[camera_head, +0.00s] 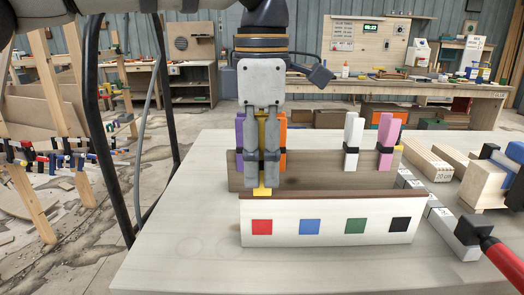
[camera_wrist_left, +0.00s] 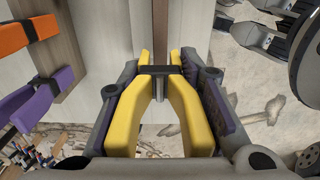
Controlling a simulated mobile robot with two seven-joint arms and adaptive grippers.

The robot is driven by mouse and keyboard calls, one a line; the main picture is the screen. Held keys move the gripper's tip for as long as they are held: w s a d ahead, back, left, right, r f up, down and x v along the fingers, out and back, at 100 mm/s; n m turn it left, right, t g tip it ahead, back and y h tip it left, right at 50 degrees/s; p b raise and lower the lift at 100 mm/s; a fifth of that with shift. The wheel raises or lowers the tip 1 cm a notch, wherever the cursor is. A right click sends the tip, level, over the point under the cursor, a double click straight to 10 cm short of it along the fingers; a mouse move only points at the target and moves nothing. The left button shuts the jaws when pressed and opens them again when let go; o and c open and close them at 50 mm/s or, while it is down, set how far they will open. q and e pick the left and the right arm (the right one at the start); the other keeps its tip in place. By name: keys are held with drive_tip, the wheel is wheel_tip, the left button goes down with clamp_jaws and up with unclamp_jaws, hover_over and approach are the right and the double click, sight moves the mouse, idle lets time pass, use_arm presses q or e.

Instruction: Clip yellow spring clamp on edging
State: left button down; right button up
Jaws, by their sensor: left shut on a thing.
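My left gripper (camera_head: 262,180) points down over the left part of the white board and is shut on the yellow spring clamp (camera_head: 262,191). The left wrist view shows the clamp's two yellow handles (camera_wrist_left: 188,115) squeezed between the fingers (camera_wrist_left: 163,100). The brown edging (camera_head: 340,196) runs along the top of the white board. In the left wrist view, the edging (camera_wrist_left: 161,30) lies between the clamp's jaws. I cannot tell whether the jaws touch it. The fingers hide much of the clamp in the head view. My right gripper is not in view.
Purple (camera_head: 239,130), orange (camera_head: 283,145), white (camera_head: 352,140) and pink (camera_head: 388,140) clamps sit on the brown board (camera_head: 325,175) behind. The white board (camera_head: 330,240) bears red, blue, green and black squares. A red-handled tool (camera_head: 500,258) and blocks crowd the right; the table's left (camera_head: 185,220) is clear.

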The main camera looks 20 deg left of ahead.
sight(262, 187)
use_arm(q)
drive_tip(key=shift+f, duration=0.2)
idle(0.4)
drive_tip(key=shift+f, duration=0.95)
drive_tip(key=shift+f, duration=0.15)
drive_tip(key=shift+f, duration=0.45)
drive_tip(key=shift+f, duration=0.1)
drive_tip(key=shift+f, duration=0.45)
drive_tip(key=c, duration=1.1)
unclamp_jaws()
